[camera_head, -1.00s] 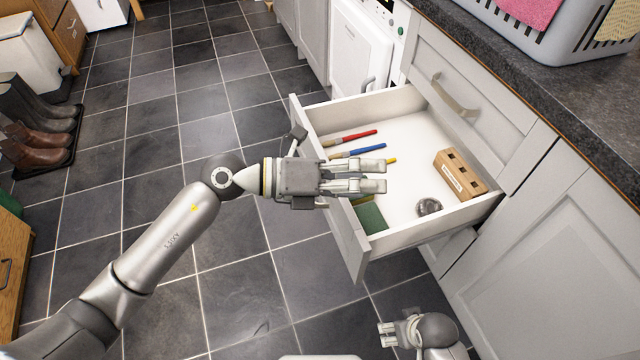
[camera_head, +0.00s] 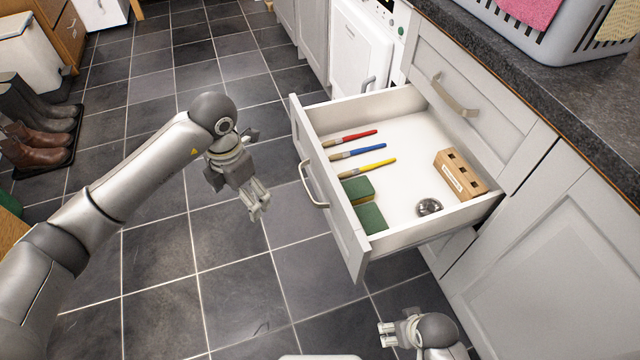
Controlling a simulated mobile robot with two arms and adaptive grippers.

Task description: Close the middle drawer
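The middle drawer (camera_head: 352,225) is pulled far out of the cabinet, with its front facing left and its bar handle (camera_head: 313,186) on that front. My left gripper (camera_head: 258,207) is to the left of the drawer front, pointing down, apart from the handle and holding nothing visible. Its fingers look close together, but whether they are shut is unclear. My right gripper (camera_head: 384,334) is low in the picture, below the drawer's near corner, with nothing visible in it; its opening is too small to judge.
The drawer holds several brushes (camera_head: 362,151), green sponges (camera_head: 371,218), a wire scourer (camera_head: 429,207) and a wooden block (camera_head: 460,174). A closed drawer with a handle (camera_head: 455,96) is above it. The worktop (camera_head: 590,118) carries a laundry basket (camera_head: 570,40).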

